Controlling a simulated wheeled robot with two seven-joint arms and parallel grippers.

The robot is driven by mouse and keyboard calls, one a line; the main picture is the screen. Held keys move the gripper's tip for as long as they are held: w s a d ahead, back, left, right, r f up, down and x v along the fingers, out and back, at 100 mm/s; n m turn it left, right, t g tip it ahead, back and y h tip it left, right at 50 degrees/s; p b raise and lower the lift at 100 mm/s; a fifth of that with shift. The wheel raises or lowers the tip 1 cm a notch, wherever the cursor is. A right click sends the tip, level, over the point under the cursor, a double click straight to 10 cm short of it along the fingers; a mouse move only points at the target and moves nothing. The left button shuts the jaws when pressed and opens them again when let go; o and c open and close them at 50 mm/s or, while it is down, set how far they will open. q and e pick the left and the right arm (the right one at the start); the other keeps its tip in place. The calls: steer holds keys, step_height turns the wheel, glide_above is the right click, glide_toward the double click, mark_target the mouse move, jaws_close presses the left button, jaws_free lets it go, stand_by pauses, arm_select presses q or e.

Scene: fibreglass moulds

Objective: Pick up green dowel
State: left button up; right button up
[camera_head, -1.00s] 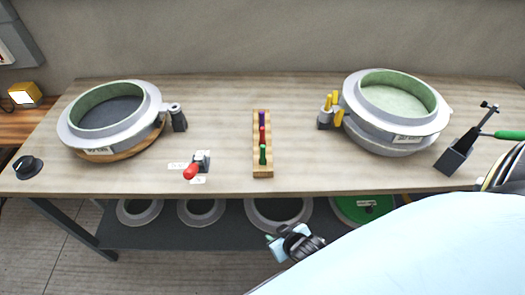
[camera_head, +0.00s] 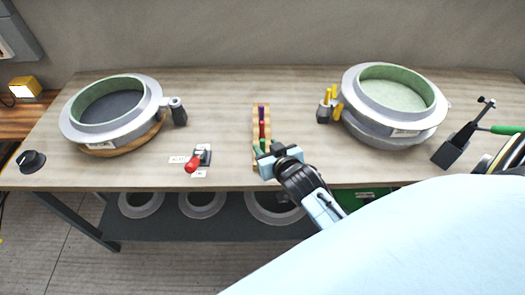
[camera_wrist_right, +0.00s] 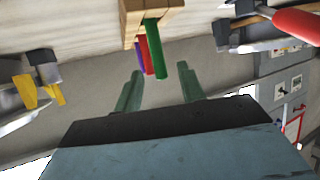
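The green dowel (camera_wrist_right: 155,50) stands in a wooden rack (camera_head: 256,122) with a red dowel (camera_head: 262,129) and a purple dowel (camera_head: 261,112) behind it. In the head view the dowel is largely hidden by my right gripper (camera_head: 261,150), which is at the front end of the rack. In the right wrist view my right gripper (camera_wrist_right: 158,90) is open and empty. Its two greenish fingers point at the green dowel, whose end lies just beyond and between the fingertips. Whether they touch cannot be told. My left gripper is not in view.
A round mould (camera_head: 70,130) stands at left and another (camera_head: 435,108) at right.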

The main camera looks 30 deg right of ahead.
mark_target(264, 145)
steer(key=x, duration=0.5)
steer(key=shift+w+f+b, duration=0.2)
steer(key=shift+f+b, duration=0.15)
jaws_close()
